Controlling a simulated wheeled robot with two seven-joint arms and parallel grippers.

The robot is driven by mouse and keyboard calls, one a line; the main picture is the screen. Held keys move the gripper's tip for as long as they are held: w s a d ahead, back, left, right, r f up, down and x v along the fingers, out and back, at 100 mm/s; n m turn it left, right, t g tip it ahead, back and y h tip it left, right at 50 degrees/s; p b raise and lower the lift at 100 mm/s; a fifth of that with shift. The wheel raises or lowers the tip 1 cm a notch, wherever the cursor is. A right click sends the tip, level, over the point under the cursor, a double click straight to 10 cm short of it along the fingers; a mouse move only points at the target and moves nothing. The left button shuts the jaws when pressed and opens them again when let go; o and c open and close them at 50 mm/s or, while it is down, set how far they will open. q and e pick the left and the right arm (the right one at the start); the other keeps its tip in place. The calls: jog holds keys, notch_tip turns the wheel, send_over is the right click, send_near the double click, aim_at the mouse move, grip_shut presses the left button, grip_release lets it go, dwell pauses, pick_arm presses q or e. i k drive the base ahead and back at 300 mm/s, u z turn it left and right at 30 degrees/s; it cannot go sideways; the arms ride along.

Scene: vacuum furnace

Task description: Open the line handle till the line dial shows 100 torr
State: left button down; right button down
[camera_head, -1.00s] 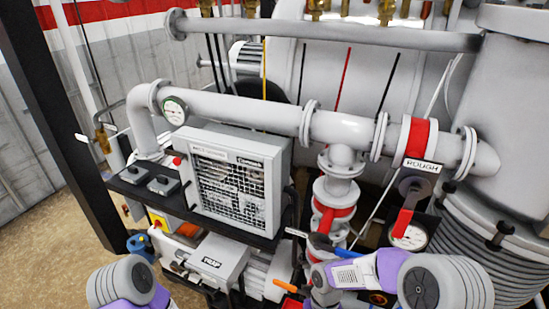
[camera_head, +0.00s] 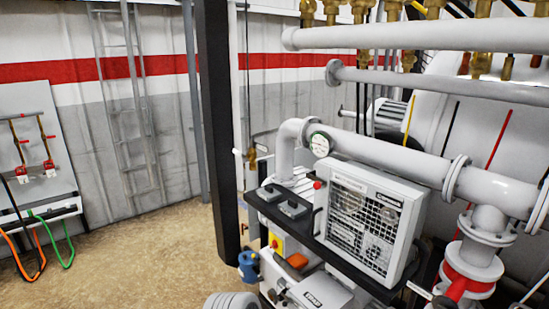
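A small round white dial (camera_head: 320,144) sits on the bend of the thick white pipe (camera_head: 385,152); its reading is too small to make out. A white valve body (camera_head: 487,240) with a red band (camera_head: 470,280) hangs below this pipe at the lower right, partly cut by the frame edge. A red part, perhaps a handle, shows beside it. I cannot tell which handle is the line handle, as no label for it is legible. Neither of my grippers is in view; only a grey joint of my arm shows at the bottom edge.
A white grilled pump box (camera_head: 372,215) stands on a black shelf (camera_head: 330,250) with small switch boxes. A black post (camera_head: 218,130) rises left of it. A panel with red-tipped levers (camera_head: 28,140) and orange and green hoses stands at far left. The floor (camera_head: 160,255) between is clear.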

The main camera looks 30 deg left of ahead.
aim_at(235, 152)
jog(key=z, duration=0.05)
jog(key=k, duration=0.4)
jog(key=u, duration=0.75)
jog(key=i, duration=0.8)
jog(key=u, duration=0.55)
jog(key=k, duration=1.25)
jog(key=u, duration=0.85)
jog(key=i, duration=3.2)
jog(key=z, duration=1.65)
jog(key=i, duration=0.6)
jog(key=z, duration=0.6)
